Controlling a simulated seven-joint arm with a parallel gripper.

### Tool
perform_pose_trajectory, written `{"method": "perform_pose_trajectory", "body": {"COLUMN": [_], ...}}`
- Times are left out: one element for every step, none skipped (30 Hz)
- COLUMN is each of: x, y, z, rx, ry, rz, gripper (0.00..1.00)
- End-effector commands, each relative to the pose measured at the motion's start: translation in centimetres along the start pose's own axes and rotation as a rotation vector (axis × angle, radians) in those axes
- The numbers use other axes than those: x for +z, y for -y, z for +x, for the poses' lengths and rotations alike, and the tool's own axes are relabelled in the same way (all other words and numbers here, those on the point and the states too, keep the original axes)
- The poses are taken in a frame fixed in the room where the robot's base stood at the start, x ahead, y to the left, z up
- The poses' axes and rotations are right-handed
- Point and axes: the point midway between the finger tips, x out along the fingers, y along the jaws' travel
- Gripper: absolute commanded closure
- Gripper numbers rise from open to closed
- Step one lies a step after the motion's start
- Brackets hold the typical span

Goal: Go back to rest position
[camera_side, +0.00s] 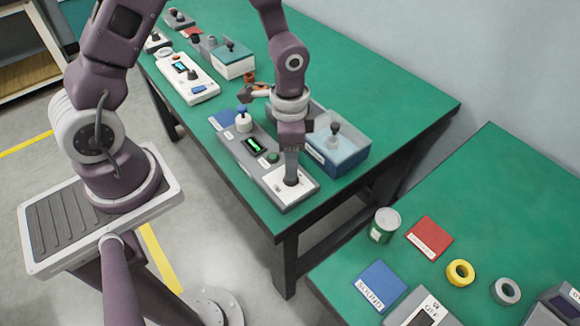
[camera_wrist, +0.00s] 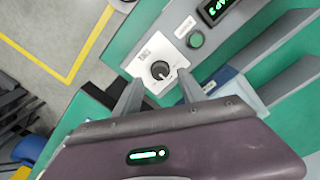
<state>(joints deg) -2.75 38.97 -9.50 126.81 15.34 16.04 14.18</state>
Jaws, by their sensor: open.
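My gripper (camera_side: 291,165) is over the near end of a grey testing device (camera_side: 243,158) on the green table. In the wrist view, my open gripper (camera_wrist: 158,92) has one finger on each side of a dark round knob (camera_wrist: 160,70) on a white plate. I cannot tell whether the fingers touch the plate. The device also has a lit green display (camera_side: 254,145) and a green button (camera_side: 273,157). The button also shows in the wrist view (camera_wrist: 196,39). In the side view my fingers partly hide the knob.
A blue-grey box (camera_side: 345,155) with a black knob stands close to the right of my gripper. A white device (camera_side: 188,78) and a teal-topped box (camera_side: 233,60) stand farther back. A second green table (camera_side: 500,200) at right holds a can (camera_side: 384,225) and tape rolls.

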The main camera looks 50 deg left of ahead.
Motion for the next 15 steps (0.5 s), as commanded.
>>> {"method": "perform_pose_trajectory", "body": {"x": [-0.1, -0.1, -0.1, -0.1, -0.1, 0.0, 0.0, 0.0, 0.0, 0.0, 0.0, 0.0, 0.0, 0.0, 0.0], "y": [0.1, 0.1, 0.1, 0.1, 0.0, 0.0, 0.0, 0.0, 0.0, 0.0, 0.0, 0.0, 0.0, 0.0, 0.0], "z": [-1.1, -1.6, -2.2, -2.6, -2.9, -3.2, -3.3, -3.4, -3.4, -3.4, -3.4, -3.4, -3.4, -3.4, -3.5], "rx": [-0.002, -0.003, -0.002, -0.002, -0.001, -0.001, -0.001, -0.001, 0.0, 0.0, 0.0, 0.0, 0.0, 0.0, -0.002], "ry": [-0.005, -0.005, -0.004, -0.004, -0.003, -0.002, -0.001, -0.001, -0.001, 0.0, 0.0, 0.0, 0.0, 0.0, -0.001], "rz": [0.0, 0.0, -0.002, -0.001, 0.0, 0.0, 0.0, 0.0, 0.001, 0.001, 0.001, 0.001, 0.001, 0.001, -0.001], "gripper": [0.52, 0.52, 0.52, 0.52, 0.52, 0.52, 0.52, 0.52, 0.52, 0.52, 0.52, 0.52, 0.52, 0.52, 0.52]}}
